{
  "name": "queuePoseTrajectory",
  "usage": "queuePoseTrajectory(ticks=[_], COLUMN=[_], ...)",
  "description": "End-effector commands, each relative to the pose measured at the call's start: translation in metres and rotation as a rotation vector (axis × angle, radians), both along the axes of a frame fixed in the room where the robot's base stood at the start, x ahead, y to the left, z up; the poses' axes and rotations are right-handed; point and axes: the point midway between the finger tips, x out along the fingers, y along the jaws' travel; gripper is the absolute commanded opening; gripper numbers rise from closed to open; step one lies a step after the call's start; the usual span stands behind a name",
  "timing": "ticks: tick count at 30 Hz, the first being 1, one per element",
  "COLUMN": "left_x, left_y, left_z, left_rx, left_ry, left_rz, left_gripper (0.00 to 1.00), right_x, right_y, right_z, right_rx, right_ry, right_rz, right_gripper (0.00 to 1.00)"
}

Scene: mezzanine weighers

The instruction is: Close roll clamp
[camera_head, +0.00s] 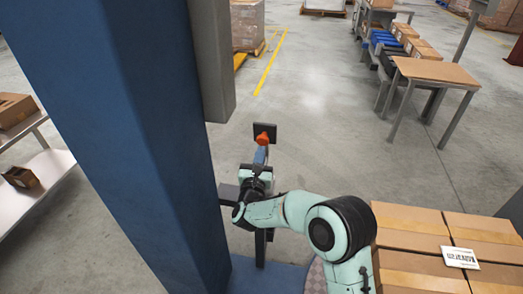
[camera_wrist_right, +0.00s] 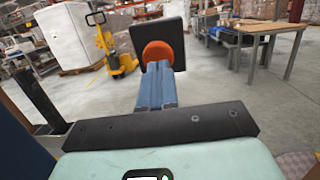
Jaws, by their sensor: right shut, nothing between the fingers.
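An orange rounded knob (camera_head: 263,139) sits against a black square plate (camera_head: 271,128) in the head view, just beyond my right gripper (camera_head: 260,156). In the right wrist view the knob (camera_wrist_right: 158,52) and the plate (camera_wrist_right: 172,37) are straight ahead of the fingertips. The blue fingers of my right gripper (camera_wrist_right: 157,75) are shut together with nothing between them. The fingertips overlap the lower edge of the knob in the picture; I cannot tell whether they touch it. No other part that looks like a roll clamp can be made out. My left gripper is not in view.
A thick blue column (camera_head: 110,110) fills the left of the head view, close beside my right arm. Cardboard boxes (camera_head: 410,220) stand at the lower right. A wooden-topped table (camera_head: 436,71) is at the upper right. A yellow pallet jack (camera_wrist_right: 118,58) stands further back.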

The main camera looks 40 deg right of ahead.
Motion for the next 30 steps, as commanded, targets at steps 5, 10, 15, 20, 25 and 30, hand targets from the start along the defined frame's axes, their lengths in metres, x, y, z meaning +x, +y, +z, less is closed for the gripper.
queuePoseTrajectory(ticks=[5, 10, 15, 20, 25, 30], left_x=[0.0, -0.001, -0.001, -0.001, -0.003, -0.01], left_y=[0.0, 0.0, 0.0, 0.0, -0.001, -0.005], left_z=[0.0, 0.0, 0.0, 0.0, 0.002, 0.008], left_rx=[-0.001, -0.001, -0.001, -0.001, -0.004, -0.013], left_ry=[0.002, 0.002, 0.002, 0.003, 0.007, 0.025], left_rz=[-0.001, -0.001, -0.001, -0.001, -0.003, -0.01], left_gripper=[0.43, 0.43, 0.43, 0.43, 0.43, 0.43], right_x=[0.01, 0.012, 0.012, 0.012, 0.016, 0.024], right_y=[-0.012, -0.014, -0.014, -0.015, -0.02, -0.031], right_z=[0.002, 0.003, 0.003, 0.003, 0.004, 0.005], right_rx=[-0.001, -0.001, -0.001, 0.004, 0.035, 0.107], right_ry=[0.0, 0.001, 0.001, 0.005, 0.028, 0.084], right_rz=[-0.001, 0.0, 0.0, -0.001, -0.001, -0.002], right_gripper=[0.0, 0.0, 0.0, 0.0, 0.0, 0.0])
